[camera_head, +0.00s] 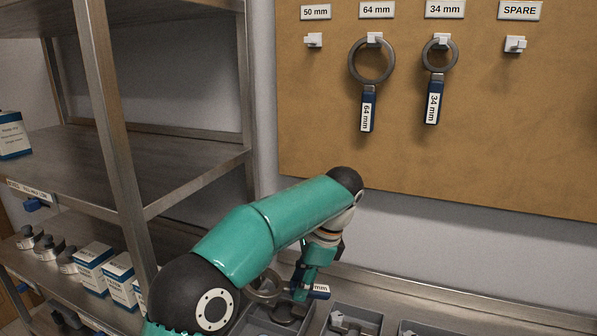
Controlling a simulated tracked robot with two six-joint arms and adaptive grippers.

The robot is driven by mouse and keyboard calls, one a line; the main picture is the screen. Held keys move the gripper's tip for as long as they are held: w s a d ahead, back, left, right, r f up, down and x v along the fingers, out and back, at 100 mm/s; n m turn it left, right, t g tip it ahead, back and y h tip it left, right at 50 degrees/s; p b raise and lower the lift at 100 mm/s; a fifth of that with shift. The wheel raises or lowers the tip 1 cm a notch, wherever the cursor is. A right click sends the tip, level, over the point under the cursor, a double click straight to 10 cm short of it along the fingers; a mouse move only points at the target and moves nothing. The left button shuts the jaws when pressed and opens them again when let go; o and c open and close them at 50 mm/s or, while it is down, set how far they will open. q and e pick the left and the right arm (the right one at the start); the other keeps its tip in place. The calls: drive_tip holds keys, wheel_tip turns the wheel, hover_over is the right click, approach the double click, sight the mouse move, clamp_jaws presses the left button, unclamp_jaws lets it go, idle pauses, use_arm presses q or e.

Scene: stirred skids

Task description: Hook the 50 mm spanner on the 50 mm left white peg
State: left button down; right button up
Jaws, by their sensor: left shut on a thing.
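The 50 mm left white peg (313,40) is bare, under its "50 mm" label at the top of the brown board. My left gripper (302,283), low in the picture, is shut on a spanner (264,291) with a grey ring and a dark blue handle. The ring points left and the handle's white label points right; only "mm" of the label can be read. My wrist and fingers hide the middle of the spanner. It is over the grey bins, well below the board. My right gripper is out of view.
A 64 mm spanner (367,107) and a 34 mm spanner (433,97) hang on neighbouring pegs. The SPARE peg (515,44) is empty. Grey bins (352,318) line the bench below. A metal shelf (122,160) with boxes stands at left. The board's lower part is clear.

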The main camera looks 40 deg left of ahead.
use_arm(q)
drive_tip(key=w+a+r+m+t+y, duration=0.25)
drive_tip(key=w+r+m+t, duration=0.2)
drive_tip(key=r+m, duration=0.4)
drive_tip(key=w+a+r+m+t+y, duration=0.2)
drive_tip(key=w+r+m+t+y, duration=0.1)
drive_tip(key=r+m+t, duration=0.5)
wheel_tip(320, 180, up, 20)
drive_tip(key=a+m+t+h+p, duration=0.1)
drive_tip(key=m+t+h, duration=0.35)
drive_tip(key=t, duration=0.25)
drive_tip(key=shift+m, duration=0.3)
drive_tip(key=shift+p+x, duration=2.25)
drive_tip(key=shift+x, duration=2.7)
drive_tip(key=shift+w+a+f, duration=0.3)
drive_tip(key=shift+w+f, duration=0.15)
drive_tip(key=shift+f, duration=0.25)
drive_tip(key=shift+w+f, duration=0.1)
drive_tip(key=shift+f, duration=0.2)
drive_tip(key=shift+f, duration=0.15)
